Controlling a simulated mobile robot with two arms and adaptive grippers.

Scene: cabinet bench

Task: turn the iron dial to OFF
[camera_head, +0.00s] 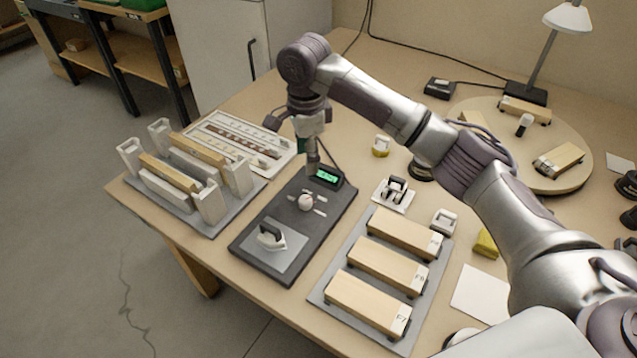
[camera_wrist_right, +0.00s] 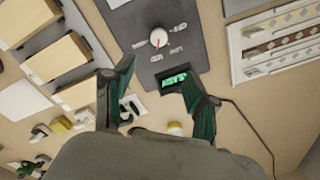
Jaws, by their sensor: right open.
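The iron dial (camera_head: 306,202) is a round white knob on a dark panel (camera_head: 258,217), with small white labels around it. A small lit green display (camera_head: 327,177) sits behind the dial. A small iron (camera_head: 271,237) rests on a grey plate at the panel's front. My right gripper (camera_head: 313,166) is above the panel's back end, near the display. In the right wrist view its fingers (camera_wrist_right: 156,68) are spread, empty and apart from the dial. My left gripper is not in view.
A rack with upright white posts (camera_head: 157,136) and a tray of strips (camera_head: 232,140) stand left of the panel. A board with wooden blocks (camera_head: 388,267) lies to the right. A small white holder (camera_head: 394,193) stands near the panel's back right. A round board (camera_head: 480,122) and lamp (camera_head: 568,18) are farther back.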

